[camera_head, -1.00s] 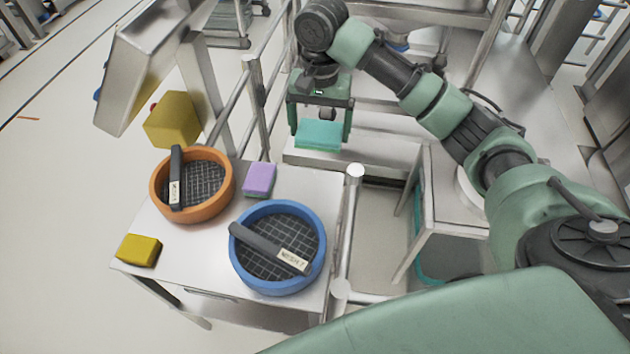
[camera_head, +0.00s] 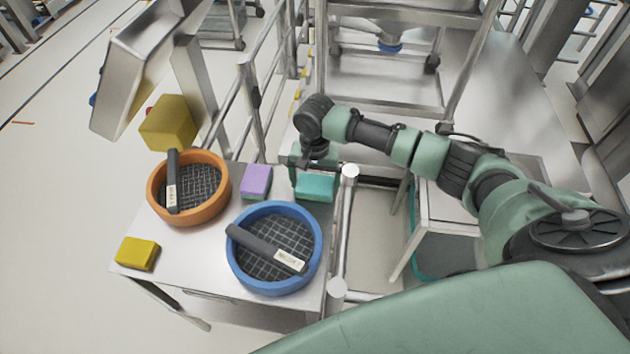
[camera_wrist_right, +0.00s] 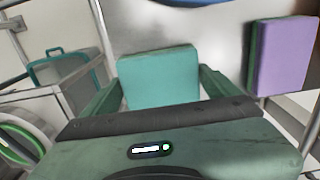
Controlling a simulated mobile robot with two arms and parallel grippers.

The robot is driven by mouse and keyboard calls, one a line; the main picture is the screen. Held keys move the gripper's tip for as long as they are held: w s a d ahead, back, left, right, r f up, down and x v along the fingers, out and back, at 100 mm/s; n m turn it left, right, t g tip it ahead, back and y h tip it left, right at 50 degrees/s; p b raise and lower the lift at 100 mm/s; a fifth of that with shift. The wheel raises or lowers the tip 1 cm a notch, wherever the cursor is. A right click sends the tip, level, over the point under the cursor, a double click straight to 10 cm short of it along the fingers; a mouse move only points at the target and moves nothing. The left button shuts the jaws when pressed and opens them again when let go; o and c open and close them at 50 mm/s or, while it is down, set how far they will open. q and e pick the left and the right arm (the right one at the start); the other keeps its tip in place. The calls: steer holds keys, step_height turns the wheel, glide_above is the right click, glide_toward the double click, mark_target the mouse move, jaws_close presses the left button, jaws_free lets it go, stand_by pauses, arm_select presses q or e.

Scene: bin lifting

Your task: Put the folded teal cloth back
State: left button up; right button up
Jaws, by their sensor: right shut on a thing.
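The folded teal cloth (camera_head: 315,188) is a flat block at the right back of the small metal table (camera_head: 205,262), beside the purple cloth (camera_head: 256,181) and behind the blue sieve. My right gripper (camera_head: 313,183) is around it, shut on it. In the right wrist view the teal cloth (camera_wrist_right: 158,80) sits between the two green fingers (camera_wrist_right: 160,88), with the purple cloth (camera_wrist_right: 284,56) apart to the right. Whether the cloth touches the tabletop is hard to tell. My left gripper is not in view.
A blue-rimmed mesh sieve (camera_head: 315,254) and an orange-rimmed one (camera_head: 222,204) stand on the table, each with a dark bar across it. A yellow block (camera_head: 137,254) lies at the left corner. A metal rail post (camera_head: 345,225) runs along the table's right side.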

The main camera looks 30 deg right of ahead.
mark_target(315, 183)
steer(key=shift+f, duration=0.2)
steer(key=o, duration=0.9)
step_height(315, 183, up, 12)
steer(key=shift+r+b, duration=0.1)
steer(key=shift+b, duration=0.2)
